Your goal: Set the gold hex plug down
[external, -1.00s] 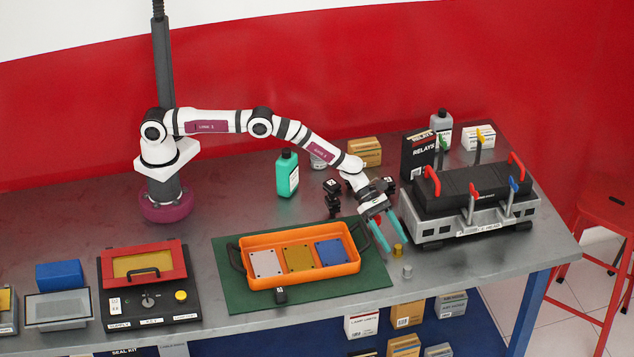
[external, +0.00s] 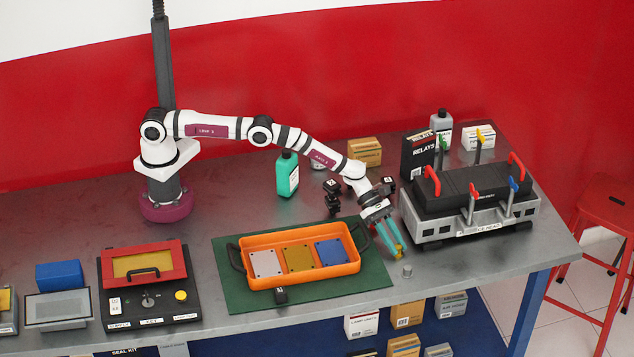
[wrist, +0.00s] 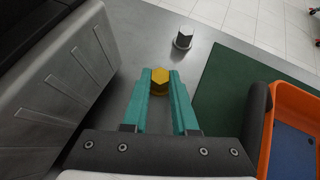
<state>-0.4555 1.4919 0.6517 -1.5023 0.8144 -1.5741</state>
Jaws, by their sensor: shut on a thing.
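The gold hex plug (wrist: 160,80) is between the two teal fingertips of my gripper (wrist: 160,90) in the wrist view. My gripper is shut on it, with a finger on each side. In the external view my gripper (external: 391,250) points down at the bench between the orange tray and the grey engine block, and the gold plug (external: 398,254) shows partly behind the fingers. It is at or close to the bench top; I cannot tell whether it touches.
A silver hex plug (external: 407,271) stands on the bench near my gripper; it also shows in the wrist view (wrist: 183,38). The orange tray (external: 300,279) on a green mat (external: 235,295) is to the left. The engine block (external: 430,230) stands close on the right. Bare bench lies in front.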

